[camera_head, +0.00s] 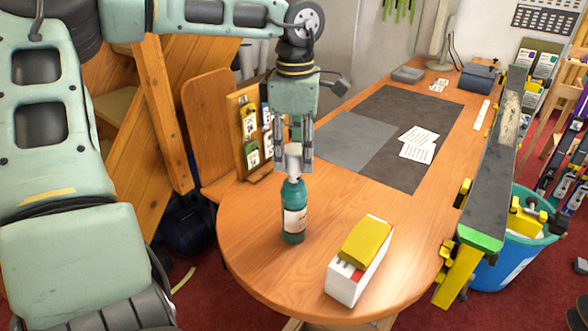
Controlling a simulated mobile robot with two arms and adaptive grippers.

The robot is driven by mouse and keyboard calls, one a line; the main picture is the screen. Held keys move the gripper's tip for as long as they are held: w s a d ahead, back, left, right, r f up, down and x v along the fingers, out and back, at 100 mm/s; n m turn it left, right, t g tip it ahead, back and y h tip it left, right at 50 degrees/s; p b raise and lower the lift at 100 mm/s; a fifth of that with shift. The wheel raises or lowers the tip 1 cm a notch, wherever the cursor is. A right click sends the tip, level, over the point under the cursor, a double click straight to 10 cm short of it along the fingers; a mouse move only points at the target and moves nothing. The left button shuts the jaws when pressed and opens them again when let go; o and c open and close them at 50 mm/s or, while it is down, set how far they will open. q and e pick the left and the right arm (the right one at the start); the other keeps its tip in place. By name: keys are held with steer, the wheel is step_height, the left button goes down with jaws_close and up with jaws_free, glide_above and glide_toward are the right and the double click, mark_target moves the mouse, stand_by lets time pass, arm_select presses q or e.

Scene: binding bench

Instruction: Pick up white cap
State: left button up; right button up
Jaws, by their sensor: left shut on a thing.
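My left gripper (292,160) points down over the near left part of the wooden bench. It is shut on a white cap (294,156), which shows between its fingers. A teal bottle (293,222) with a pale label stands upright on the bench directly below. The cap is right above the bottle's neck; I cannot tell whether they touch. My right gripper is not in view.
A white box with a yellow top (360,255) lies to the right of the bottle. Dark mats (385,110) with white papers (418,144) cover the bench behind. A wooden board with tags (250,130) stands at the left edge. A blue bin (505,258) stands right of the bench.

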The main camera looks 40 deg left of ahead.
arm_select(q)
steer(key=shift+o, duration=0.2)
steer(key=w+d+r+b, duration=0.1)
steer(key=w+d+r, duration=0.3)
steer(key=d, duration=0.5)
steer(key=shift+w+d+r+b, duration=0.25)
steer(key=shift+w+r+b, duration=0.15)
steer(key=shift+r, duration=0.45)
steer(key=shift+w+d+r, duration=0.1)
steer(key=shift+d+r, duration=0.2)
steer(key=shift+r, duration=0.05)
steer(key=shift+w+d+r+p, duration=0.15)
steer(key=shift+r+p, duration=0.15)
steer(key=shift+c, duration=0.2)
steer(key=shift+r+p, duration=0.7)
steer(key=shift+p, duration=0.05)
steer(key=shift+r, duration=0.1)
